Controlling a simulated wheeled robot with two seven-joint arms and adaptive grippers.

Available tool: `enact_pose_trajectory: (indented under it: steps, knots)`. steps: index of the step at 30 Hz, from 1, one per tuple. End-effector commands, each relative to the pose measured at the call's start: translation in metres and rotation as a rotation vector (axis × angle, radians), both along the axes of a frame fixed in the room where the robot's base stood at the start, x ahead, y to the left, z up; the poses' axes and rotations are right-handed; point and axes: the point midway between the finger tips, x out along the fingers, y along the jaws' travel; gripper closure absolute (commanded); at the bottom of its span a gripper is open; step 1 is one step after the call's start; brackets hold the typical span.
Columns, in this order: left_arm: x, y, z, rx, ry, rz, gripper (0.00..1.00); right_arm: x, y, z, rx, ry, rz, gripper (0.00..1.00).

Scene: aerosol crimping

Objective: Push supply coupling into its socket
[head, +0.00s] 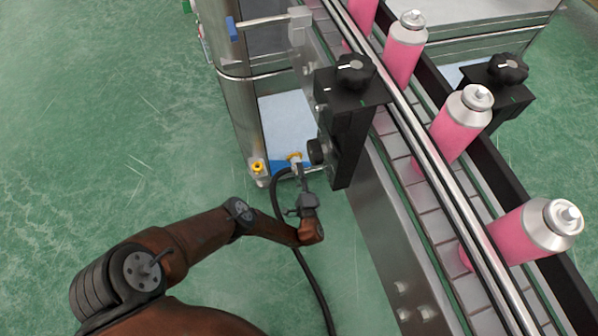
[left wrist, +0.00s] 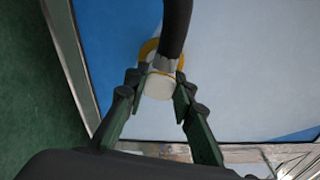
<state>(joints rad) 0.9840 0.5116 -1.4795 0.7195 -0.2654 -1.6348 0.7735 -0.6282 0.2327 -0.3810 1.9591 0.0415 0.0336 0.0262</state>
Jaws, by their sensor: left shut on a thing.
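My left gripper (head: 299,174) reaches in from below, close to the machine's lower front edge. It is shut on the supply coupling (head: 297,167), a small pale fitting with a black hose (head: 277,190). In the left wrist view the coupling (left wrist: 159,86) sits between the two fingertips (left wrist: 158,92), and the hose (left wrist: 175,30) runs up from it. A yellow ring (head: 294,156), seemingly the socket, is right at the coupling. The ring also shows behind the hose in the left wrist view (left wrist: 148,49). I cannot tell how deep the coupling sits. My right gripper is not in view.
A second yellow fitting (head: 257,167) is on the machine's corner post to the left. A black bracket with a knob (head: 345,125) stands close right of my gripper. Pink cans (head: 458,124) stand on the conveyor (head: 437,226). The green floor (head: 130,100) at left is clear.

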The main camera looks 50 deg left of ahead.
Motion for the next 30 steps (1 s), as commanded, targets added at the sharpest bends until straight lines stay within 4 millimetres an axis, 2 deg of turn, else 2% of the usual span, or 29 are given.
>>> enact_pose_trajectory:
  steps: [10,11,19,30]
  knots:
    - [0.0015,0.0035,0.0000,0.001,0.000,0.000,1.00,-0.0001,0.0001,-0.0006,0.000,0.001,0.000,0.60]
    - [0.0015,0.0034,0.0000,0.000,0.000,-0.001,0.76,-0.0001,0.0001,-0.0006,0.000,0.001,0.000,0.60]
    - [0.0015,0.0033,0.0000,0.000,0.000,0.000,0.57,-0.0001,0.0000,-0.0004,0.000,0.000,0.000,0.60]
    - [-0.0018,-0.0020,-0.0009,-0.002,0.001,0.000,0.56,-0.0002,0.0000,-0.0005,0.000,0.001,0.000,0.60]
